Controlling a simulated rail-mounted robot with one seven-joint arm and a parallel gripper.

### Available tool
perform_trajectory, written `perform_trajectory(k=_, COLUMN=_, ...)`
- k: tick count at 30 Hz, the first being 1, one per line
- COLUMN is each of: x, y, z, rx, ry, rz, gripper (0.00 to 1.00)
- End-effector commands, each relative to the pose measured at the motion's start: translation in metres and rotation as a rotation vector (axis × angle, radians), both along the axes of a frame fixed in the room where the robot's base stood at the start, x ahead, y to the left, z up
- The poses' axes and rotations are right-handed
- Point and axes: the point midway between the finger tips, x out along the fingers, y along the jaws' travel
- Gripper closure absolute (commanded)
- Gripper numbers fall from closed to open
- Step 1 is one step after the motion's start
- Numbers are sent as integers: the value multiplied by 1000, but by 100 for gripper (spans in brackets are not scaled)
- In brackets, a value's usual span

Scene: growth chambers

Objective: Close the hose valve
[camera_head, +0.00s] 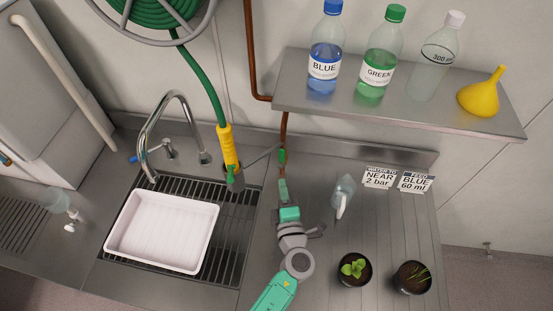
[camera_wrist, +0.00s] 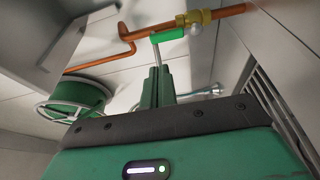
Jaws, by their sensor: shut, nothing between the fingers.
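The valve is on the copper pipe behind the worktop. Its green lever handle (camera_head: 282,157) shows in the head view, just beyond my gripper. In the wrist view, the brass valve body (camera_wrist: 194,18) and the green handle (camera_wrist: 168,34) are near the top. The handle appears to lie roughly along the pipe. My gripper (camera_head: 282,182) is shut and empty, pointing at the valve. Its fingers (camera_wrist: 157,74) are together just below the handle in the wrist view; I cannot tell whether they touch it. The green hose (camera_head: 205,85) hangs from its reel and ends in a yellow spray handle (camera_head: 228,145).
A steel shelf (camera_head: 400,118) with bottles and a yellow funnel (camera_head: 482,95) juts out at upper right. The tap (camera_head: 150,130) and a white tray (camera_head: 113,228) over the sink are left.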

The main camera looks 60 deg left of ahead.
Motion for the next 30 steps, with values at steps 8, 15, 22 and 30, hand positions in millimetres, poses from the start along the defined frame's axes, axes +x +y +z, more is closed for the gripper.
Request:
perform_trajectory(k=8, x=-8, y=2, z=-11, rx=-18, ry=4, rz=25, gripper=100)
perform_trajectory(k=15, x=-5, y=11, z=-11, rx=-17, ry=3, rz=24, gripper=100)
perform_trajectory(k=22, x=7, y=56, z=-11, rx=-16, ry=2, rz=26, gripper=100)
perform_trajectory(k=30, x=18, y=92, z=-11, rx=-17, ry=3, rz=24, gripper=100)
